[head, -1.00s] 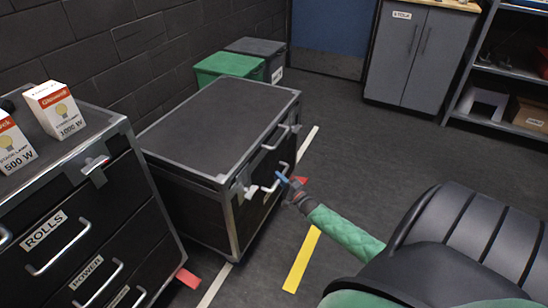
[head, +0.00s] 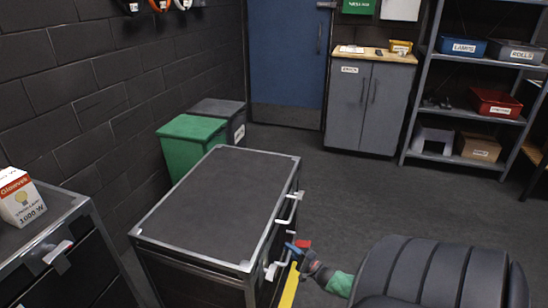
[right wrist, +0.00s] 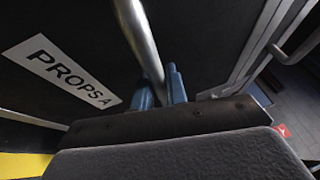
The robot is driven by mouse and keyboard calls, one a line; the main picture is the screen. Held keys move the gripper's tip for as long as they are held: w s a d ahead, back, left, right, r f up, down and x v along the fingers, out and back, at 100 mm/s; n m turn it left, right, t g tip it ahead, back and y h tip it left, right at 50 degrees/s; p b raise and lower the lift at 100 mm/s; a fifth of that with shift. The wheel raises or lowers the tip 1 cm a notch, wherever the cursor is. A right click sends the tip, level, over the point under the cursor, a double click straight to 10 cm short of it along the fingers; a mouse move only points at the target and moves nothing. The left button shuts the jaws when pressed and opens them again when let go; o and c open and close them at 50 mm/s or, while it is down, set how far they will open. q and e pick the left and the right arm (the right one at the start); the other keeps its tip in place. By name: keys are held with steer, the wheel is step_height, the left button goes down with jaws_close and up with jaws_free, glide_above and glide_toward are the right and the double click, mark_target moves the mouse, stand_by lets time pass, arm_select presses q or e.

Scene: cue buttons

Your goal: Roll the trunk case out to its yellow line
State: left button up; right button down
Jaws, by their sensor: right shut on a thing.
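The trunk case (head: 215,200) is a black box with metal edges and handles on its right-hand face. My right gripper (head: 292,250) is at that face, low in the head view. In the right wrist view its blue fingertips (right wrist: 160,88) are shut on a metal bar handle (right wrist: 140,38) beside a "PROPS A" label (right wrist: 62,70). The yellow line (head: 289,287) shows on the floor close along the case's right side, partly hidden by the case and my arm; I cannot tell whether the case's edge reaches it. My left gripper is not in view.
A drawer cabinet (head: 50,240) with a lamp box (head: 20,200) stands at left. Green (head: 190,145) and grey (head: 222,115) bins stand behind the case. A grey cupboard (head: 368,105) and shelves (head: 470,130) are at the back. Floor (head: 350,195) right of the case is clear.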

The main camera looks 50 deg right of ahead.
steer(key=shift+s+d, duration=0.35)
steer(key=shift+s, duration=0.45)
steer(key=shift+s+d, duration=0.35)
steer(key=shift+s, duration=0.45)
steer(key=c, duration=1.4)
jaws_free()
steer(key=shift+s, duration=0.1)
steer(key=s+f, duration=0.1)
steer(key=s, duration=0.6)
steer(key=shift+s+f, duration=0.2)
steer(key=shift+s, duration=0.05)
